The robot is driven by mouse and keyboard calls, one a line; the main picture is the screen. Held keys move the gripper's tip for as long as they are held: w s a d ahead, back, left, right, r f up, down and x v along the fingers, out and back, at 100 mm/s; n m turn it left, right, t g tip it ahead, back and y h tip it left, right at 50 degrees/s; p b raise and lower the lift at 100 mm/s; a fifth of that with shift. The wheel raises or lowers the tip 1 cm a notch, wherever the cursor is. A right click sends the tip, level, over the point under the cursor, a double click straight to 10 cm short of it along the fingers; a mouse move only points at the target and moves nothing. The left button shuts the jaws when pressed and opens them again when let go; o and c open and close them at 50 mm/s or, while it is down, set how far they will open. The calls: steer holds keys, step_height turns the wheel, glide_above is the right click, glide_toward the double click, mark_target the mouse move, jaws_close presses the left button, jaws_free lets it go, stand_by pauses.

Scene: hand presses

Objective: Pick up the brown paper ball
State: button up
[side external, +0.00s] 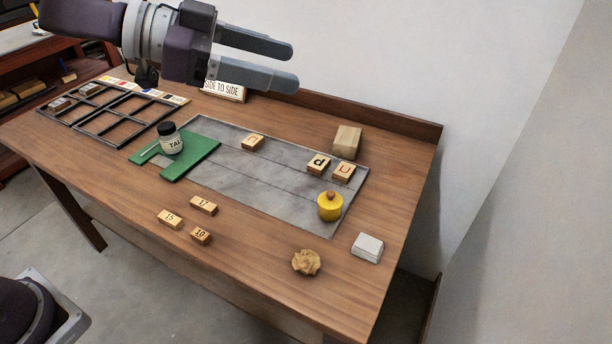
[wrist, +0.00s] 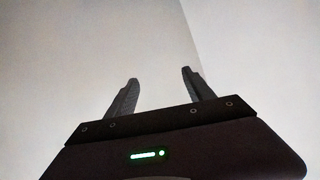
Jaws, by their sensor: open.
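The brown paper ball (side external: 306,262), crumpled and tan, lies on the front right part of the wooden table, near the front edge. My gripper (side external: 292,66) is high above the back of the table in the side view, far up and to the left of the ball. Its two fingers point right and are apart, with nothing between them. In the wrist view my gripper (wrist: 158,76) also shows its fingers spread and empty against a plain wall. The ball is not in the wrist view.
A white block (side external: 367,247) and a yellow lidded pot (side external: 330,206) stand near the ball. Small numbered blocks (side external: 201,236) lie to its left. A grey slab (side external: 290,165) bears letter blocks; a jar (side external: 170,139) stands on a green board (side external: 200,150). Bare wood surrounds the ball.

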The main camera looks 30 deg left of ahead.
steer(key=s+d+f+m+g+h, duration=0.1)
steer(key=s+d+f+g+h, duration=0.1)
steer(key=s+g, duration=0.1)
glide_toward(315, 260)
steer(key=d, duration=0.2)
steer(key=w+d+f, duration=0.1)
steer(key=shift+d+f+m, duration=0.1)
steer(key=shift+d+m, duration=0.1)
steer(key=shift+m, duration=0.1)
steer(key=x, duration=0.6)
steer(key=shift+w+d+f, duration=0.1)
steer(key=shift+w+f, duration=0.05)
steer(key=shift+w, duration=0.1)
steer(key=shift+w+d+f, duration=0.15)
steer(key=shift+w+d, duration=0.05)
steer(key=shift+d, duration=0.2)
jaws_close()
